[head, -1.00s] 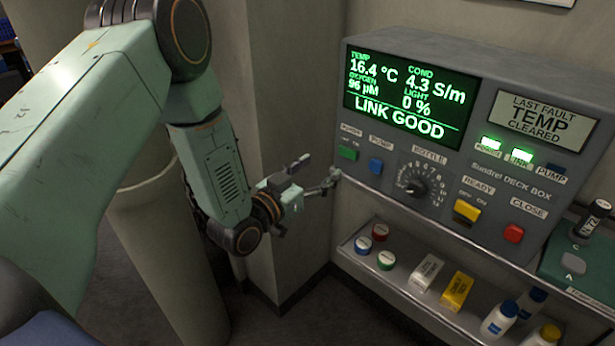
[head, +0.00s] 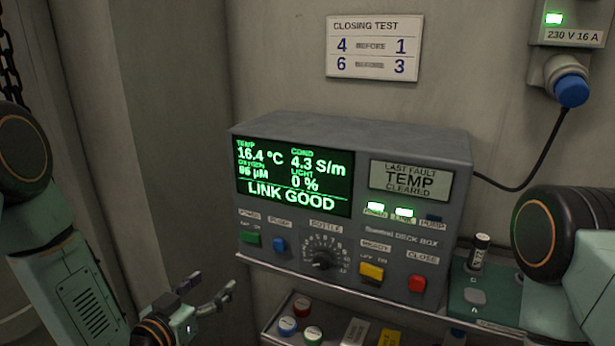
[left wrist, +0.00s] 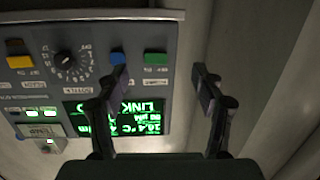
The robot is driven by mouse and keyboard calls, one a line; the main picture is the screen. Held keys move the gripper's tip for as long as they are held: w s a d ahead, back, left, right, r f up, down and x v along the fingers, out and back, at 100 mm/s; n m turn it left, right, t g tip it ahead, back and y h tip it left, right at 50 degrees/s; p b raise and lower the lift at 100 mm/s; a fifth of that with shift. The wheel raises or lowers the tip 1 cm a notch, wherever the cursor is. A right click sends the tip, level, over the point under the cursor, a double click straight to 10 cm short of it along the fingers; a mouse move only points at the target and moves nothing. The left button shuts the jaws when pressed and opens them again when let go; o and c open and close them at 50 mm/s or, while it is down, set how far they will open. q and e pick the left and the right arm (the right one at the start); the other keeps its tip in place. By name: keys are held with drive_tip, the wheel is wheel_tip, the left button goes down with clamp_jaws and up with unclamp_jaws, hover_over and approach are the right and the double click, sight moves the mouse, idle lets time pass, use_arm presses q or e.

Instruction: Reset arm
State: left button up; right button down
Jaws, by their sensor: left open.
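My left arm comes in from the left in the head view. Its gripper (head: 213,287) is open and empty, in front of and below the left end of the grey deck box (head: 290,128). In the left wrist view the open fingers (left wrist: 160,84) stand apart with nothing between them. The box appears upside down behind them, its green switch (left wrist: 155,59) seen between the fingers. My right arm shows at the right edge of the head view; its gripper is out of the picture.
The box's screen (head: 292,180) reads LINK GOOD. A shelf below holds several round caps (head: 288,326). A green unit (head: 480,297) with a small vial (head: 480,250) stands right of the box. A CLOSING TEST card (head: 373,48) hangs above. A blue plug (head: 571,90) trails a cable.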

use_arm(q)
drive_tip(key=s+f+n+g+y+b, duration=0.3)
drive_tip(key=s+f+g, duration=0.5)
drive_tip(key=s+f, duration=0.8)
drive_tip(key=s+f+g+b, duration=0.2)
drive_tip(key=s+f+g, duration=0.2)
drive_tip(key=s, duration=0.6)
drive_tip(key=s+f+g+y+b, duration=0.1)
drive_tip(key=s+f+g+b, duration=0.1)
drive_tip(key=s+f, duration=0.6)
drive_tip(key=shift+s+d+f+g+b, duration=0.2)
drive_tip(key=shift+s+d+g+b, duration=0.1)
drive_tip(key=shift+s+g, duration=0.65)
drive_tip(key=shift+s, duration=0.1)
